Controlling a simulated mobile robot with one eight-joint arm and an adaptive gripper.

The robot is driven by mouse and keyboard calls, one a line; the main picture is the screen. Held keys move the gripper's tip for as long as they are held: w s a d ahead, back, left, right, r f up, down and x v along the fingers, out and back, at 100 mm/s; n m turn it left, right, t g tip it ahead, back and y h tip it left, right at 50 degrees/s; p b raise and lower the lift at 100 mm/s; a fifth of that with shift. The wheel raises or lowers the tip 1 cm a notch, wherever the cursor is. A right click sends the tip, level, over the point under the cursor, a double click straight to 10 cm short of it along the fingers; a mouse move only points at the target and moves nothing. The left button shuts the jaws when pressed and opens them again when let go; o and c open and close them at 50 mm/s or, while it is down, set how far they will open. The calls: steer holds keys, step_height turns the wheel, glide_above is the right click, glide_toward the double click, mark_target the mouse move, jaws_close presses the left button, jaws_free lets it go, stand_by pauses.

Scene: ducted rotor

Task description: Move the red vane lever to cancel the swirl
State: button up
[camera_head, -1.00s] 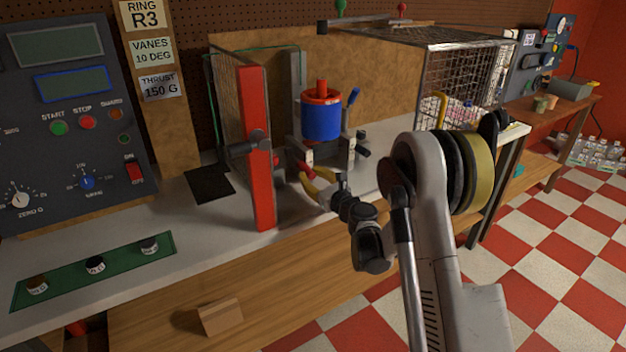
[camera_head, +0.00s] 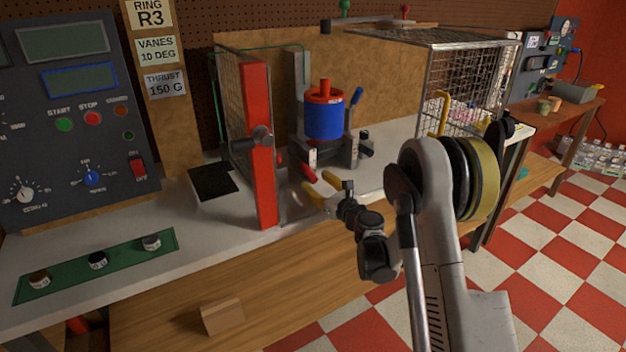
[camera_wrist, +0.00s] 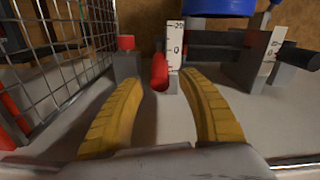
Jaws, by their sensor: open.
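The red vane lever (camera_wrist: 159,72) shows in the wrist view as a short red handle pointing toward me, beside a white scale (camera_wrist: 174,48) marked 20 and 0. It also shows in the head view (camera_head: 308,174), low in front of the blue rotor duct (camera_head: 324,120). My gripper (camera_wrist: 160,82) is open with two yellow fingers. In the wrist view, the lever's end appears in the gap between the fingertips, with no clear contact. In the head view my gripper (camera_head: 321,184) is just in front of the lever.
A mesh guard with a red frame (camera_head: 260,150) stands close on the left. A second scale (camera_wrist: 273,50) and a dark lever (camera_wrist: 300,56) are to the right. A control panel (camera_head: 65,110) is far left, and a wire cage (camera_head: 465,85) is behind right.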

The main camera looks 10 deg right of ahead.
steer(key=v, duration=1)
